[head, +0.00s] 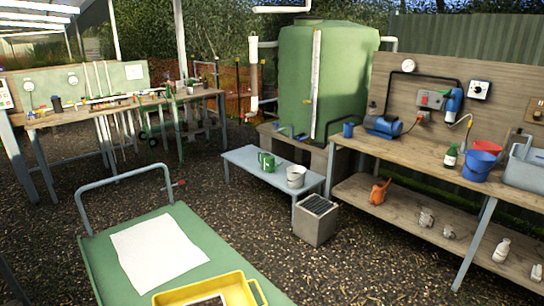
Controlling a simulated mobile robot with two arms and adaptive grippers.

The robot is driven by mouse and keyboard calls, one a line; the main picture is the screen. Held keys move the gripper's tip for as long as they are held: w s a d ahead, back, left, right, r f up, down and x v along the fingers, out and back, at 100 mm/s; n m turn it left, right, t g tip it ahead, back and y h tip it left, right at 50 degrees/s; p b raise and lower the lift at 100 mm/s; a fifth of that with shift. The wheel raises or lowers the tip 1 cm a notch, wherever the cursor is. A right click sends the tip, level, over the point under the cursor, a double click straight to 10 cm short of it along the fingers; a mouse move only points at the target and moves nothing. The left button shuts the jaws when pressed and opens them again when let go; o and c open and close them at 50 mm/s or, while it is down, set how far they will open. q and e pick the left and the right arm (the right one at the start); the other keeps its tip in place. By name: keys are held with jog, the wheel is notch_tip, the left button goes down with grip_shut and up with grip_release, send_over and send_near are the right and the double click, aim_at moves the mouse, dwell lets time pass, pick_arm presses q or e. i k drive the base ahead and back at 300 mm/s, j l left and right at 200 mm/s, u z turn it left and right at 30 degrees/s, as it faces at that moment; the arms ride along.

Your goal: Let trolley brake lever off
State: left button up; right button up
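The trolley has a green deck (215,225) that fills the lower left of the head view. A grey tubular push handle (124,175) stands at its far left end. A small lever with a red end (180,184) sticks out to the right from the handle's right upright; it looks like the brake lever. It lies roughly level, but its exact setting is too small to tell. The trolley's wheels are hidden. Neither of my grippers is in view, and nothing touches the lever.
A white sheet (160,250) and a yellow tray (228,287) lie on the deck. Beyond stand a low grey bench (255,165) with watering can and bucket, a grey crate (316,222), and a right workbench (420,160). A long bench (70,115) stands back left. Bark-covered ground between is open.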

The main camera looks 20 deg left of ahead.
aim_at(182, 182)
jog(key=i+l+z, duration=0.6)
jog(key=i, duration=0.35)
jog(key=i+l+u, duration=0.1)
jog(key=i, duration=0.4)
jog(key=i+l+u, duration=0.1)
jog(key=i, duration=0.4)
jog(key=i+l+u, duration=0.1)
jog(key=i+l, duration=0.15)
jog(key=i, duration=0.25)
jog(key=i+j+u, duration=0.15)
jog(key=u, duration=0.3)
jog(key=i+u, duration=0.35)
jog(key=u, duration=0.15)
jog(key=i+u, duration=0.3)
jog(key=u, duration=0.15)
jog(key=i+l+u, duration=0.1)
jog(key=i+u, duration=0.15)
jog(key=u, duration=0.25)
jog(key=i+l+u, duration=0.25)
jog(key=u, duration=0.2)
jog(key=i+u, duration=0.35)
jog(key=i+l+u, duration=0.15)
jog(key=u, duration=0.2)
jog(key=i+l+u, duration=0.2)
jog(key=u, duration=0.15)
jog(key=i+l, duration=0.05)
jog(key=i, duration=0.05)
